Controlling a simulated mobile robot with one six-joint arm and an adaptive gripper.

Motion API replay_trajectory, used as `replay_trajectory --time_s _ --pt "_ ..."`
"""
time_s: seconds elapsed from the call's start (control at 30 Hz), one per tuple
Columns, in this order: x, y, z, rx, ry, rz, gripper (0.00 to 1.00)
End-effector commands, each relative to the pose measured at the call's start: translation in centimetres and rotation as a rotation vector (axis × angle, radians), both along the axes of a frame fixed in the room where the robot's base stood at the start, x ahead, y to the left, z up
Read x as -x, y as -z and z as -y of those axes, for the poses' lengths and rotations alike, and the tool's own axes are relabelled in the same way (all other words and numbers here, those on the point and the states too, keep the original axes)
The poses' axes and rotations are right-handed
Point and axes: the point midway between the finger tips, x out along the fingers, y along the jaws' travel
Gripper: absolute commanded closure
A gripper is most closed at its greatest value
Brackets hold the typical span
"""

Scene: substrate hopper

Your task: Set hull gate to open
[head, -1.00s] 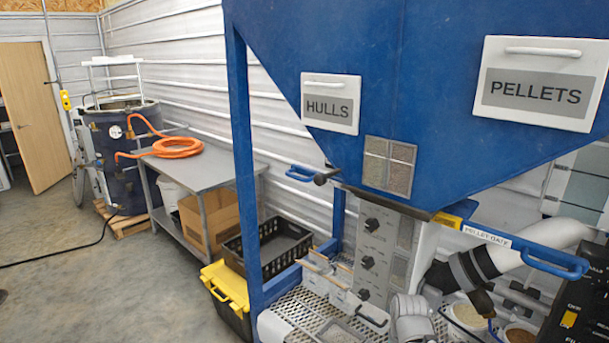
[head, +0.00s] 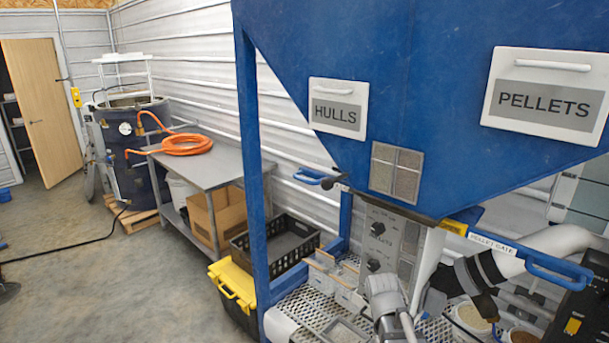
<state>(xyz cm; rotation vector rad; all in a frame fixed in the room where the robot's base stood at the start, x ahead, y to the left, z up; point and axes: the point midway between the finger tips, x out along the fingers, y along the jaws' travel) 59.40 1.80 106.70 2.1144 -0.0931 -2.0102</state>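A blue loop handle (head: 312,177) with a dark end sticks out left of the hopper's narrow bottom, below the HULLS sign (head: 338,107). It seems to belong to the hull gate; no label shows on it, and its gate plate is hidden. At the right, the pellet gate (head: 492,243) carries a "PELLET GATE" label, a yellow patch and a blue loop handle (head: 560,272). A grey part of my arm shows at the bottom centre, below and right of the left handle and well apart from it. No gripper fingers show.
The blue hopper (head: 430,60) and its post (head: 252,180) stand close. A knob panel (head: 378,235) hangs below it, partly hidden by my arm. A white pipe (head: 545,248) crosses at right. A grey table (head: 205,160) and black crate (head: 275,247) stand left. The left floor is mostly clear.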

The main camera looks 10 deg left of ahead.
Motion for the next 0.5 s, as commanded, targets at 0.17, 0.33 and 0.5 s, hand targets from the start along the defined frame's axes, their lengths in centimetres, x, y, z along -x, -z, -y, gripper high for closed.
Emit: replay_trajectory --time_s 0.17,0.33,0.5 --pt "-6.2 -4.9 -2.9 0.183 -0.112 0.063 0.43" --pt "-11.6 -9.5 -6.8 0.369 -0.226 0.14 0.43" --pt "-16.5 -14.7 -12.2 0.549 -0.344 0.23 0.43"
